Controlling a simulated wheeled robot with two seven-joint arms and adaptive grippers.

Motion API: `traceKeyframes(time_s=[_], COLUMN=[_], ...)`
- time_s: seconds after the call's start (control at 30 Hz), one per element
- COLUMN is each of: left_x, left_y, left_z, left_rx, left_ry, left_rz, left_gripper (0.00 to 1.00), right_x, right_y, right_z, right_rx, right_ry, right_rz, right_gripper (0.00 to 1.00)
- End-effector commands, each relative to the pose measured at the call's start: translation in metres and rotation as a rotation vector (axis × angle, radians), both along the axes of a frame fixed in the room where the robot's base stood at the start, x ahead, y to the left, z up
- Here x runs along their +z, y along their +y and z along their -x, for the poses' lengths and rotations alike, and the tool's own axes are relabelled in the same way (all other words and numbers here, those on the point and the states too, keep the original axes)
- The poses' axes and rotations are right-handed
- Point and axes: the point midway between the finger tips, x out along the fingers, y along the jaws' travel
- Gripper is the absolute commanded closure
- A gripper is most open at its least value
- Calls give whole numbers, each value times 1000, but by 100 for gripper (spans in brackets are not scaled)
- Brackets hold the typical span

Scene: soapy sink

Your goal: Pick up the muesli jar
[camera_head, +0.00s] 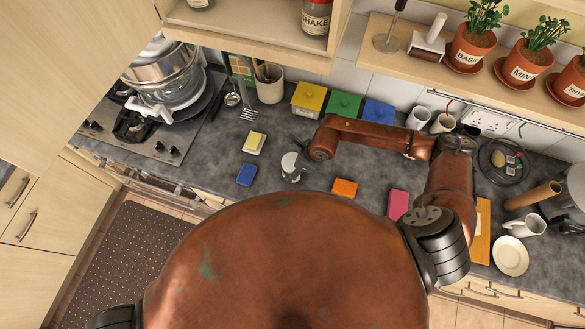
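No jar with a readable muesli label shows in the head view. A jar (200,3) in the upper cabinet is cut off by the top edge, so I cannot tell what it is. A second jar (316,17) there has a red part and a label reading "SHAKE". My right arm reaches in from the right, and its gripper (291,172) is over the middle of the counter. A pale round shape is at the gripper; I cannot tell whether it is held or whether the fingers are open. My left gripper is not in view.
Blue (246,175), orange (344,188) and pink (398,204) blocks lie on the counter (215,160). Yellow (309,98), green (343,106) and blue (378,113) boxes stand at the back. A hob with pots (165,75) is left; a plate (510,256) and mug (524,225) are right.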

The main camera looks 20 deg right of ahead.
Motion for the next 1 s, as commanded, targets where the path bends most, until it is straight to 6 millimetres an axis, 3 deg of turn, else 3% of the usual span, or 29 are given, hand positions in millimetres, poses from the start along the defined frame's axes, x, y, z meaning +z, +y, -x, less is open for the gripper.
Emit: traceKeyframes(time_s=[0.53,0.83,1.0], left_x=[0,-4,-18], left_y=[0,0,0], left_z=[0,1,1], left_rx=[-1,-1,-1], left_ry=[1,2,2], left_rz=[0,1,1], left_gripper=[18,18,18], right_x=[1,5,25], right_y=[0,0,0], right_z=[0,-1,-2], right_rx=[0,0,2], right_ry=[-1,-2,-7], right_rz=[-1,-1,-1], right_gripper=[80,80,80])
